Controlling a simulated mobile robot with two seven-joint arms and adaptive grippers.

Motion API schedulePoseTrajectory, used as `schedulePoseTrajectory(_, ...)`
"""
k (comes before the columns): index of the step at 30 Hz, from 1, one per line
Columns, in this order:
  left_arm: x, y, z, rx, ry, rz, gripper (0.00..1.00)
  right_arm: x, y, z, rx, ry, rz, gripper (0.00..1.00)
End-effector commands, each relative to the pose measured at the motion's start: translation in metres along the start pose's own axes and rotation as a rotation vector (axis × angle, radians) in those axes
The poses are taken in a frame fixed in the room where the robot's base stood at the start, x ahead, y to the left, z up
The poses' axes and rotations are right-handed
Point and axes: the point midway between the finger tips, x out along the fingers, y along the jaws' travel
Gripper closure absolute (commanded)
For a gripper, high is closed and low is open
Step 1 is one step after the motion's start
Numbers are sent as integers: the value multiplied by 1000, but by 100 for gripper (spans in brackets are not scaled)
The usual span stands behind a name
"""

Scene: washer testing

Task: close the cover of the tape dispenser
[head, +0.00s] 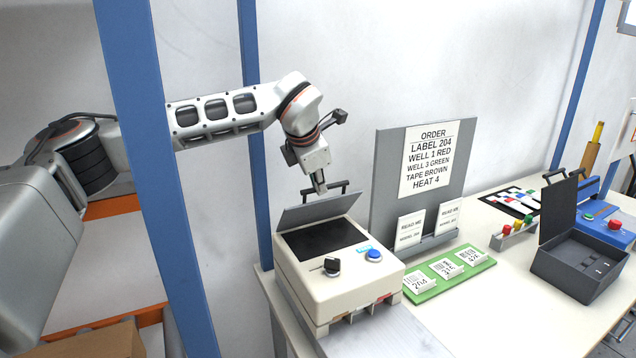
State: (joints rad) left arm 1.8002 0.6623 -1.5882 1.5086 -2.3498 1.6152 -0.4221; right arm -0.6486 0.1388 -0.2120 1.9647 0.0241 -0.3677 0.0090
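A beige machine (345,283) with a black top panel (322,238), a dark knob and a blue button stands at the table's left end. I take it for the tape dispenser, though no label confirms this. Its grey cover (318,210) is raised at the back and tilted, with a black bar handle (340,184) on its upper edge. My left gripper (320,187) points down at this handle, its fingertips by the bar and the cover's top edge. Contact cannot be told, and the fingers are too small to read. My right gripper is out of view.
A grey board (385,190) with an order sheet stands behind the machine. A green tray (455,275) of label cards lies to its right. A dark box (575,265) with a raised lid is further right. A blue post (155,170) crosses in front of my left arm.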

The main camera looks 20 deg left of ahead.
Motion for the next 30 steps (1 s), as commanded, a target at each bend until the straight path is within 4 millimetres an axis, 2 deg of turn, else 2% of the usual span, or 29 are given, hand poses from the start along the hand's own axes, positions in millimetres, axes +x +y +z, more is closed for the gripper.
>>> schedulePoseTrajectory(14, -5, 1, 0, -1, -2, 2, 74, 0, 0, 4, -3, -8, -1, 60)
schedulePoseTrajectory(17, -16, 1, 1, 0, -4, 2, 74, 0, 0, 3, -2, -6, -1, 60)
schedulePoseTrajectory(30, -99, 1, 0, 1, -1, 2, 74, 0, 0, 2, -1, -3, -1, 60)
